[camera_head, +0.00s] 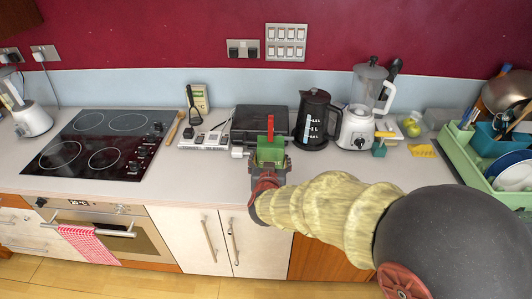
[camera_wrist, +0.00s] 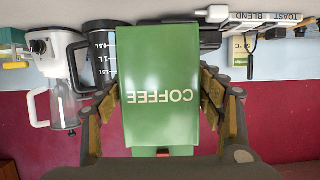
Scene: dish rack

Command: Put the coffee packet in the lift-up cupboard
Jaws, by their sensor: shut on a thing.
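The coffee packet is a green box with pale "COFFEE" lettering, upside down in the wrist view (camera_wrist: 160,75). In the head view the packet (camera_head: 270,150) shows as a green block with a red piece standing up. My gripper (camera_head: 268,165) is shut on the packet, with its fingers on either side of it; it also shows in the wrist view (camera_wrist: 160,105). The packet is in front of a flat black appliance (camera_head: 258,120), near the counter's front half; its exact height above the counter I cannot tell. The lift-up cupboard cannot be made out in either view.
A black kettle (camera_head: 313,125) and a white blender (camera_head: 360,125) stand right of the packet. A black hob (camera_head: 95,145) lies left. A green dish rack (camera_head: 455,150) with dishes is at the far right. Bare counter (camera_head: 190,180) lies left of my gripper.

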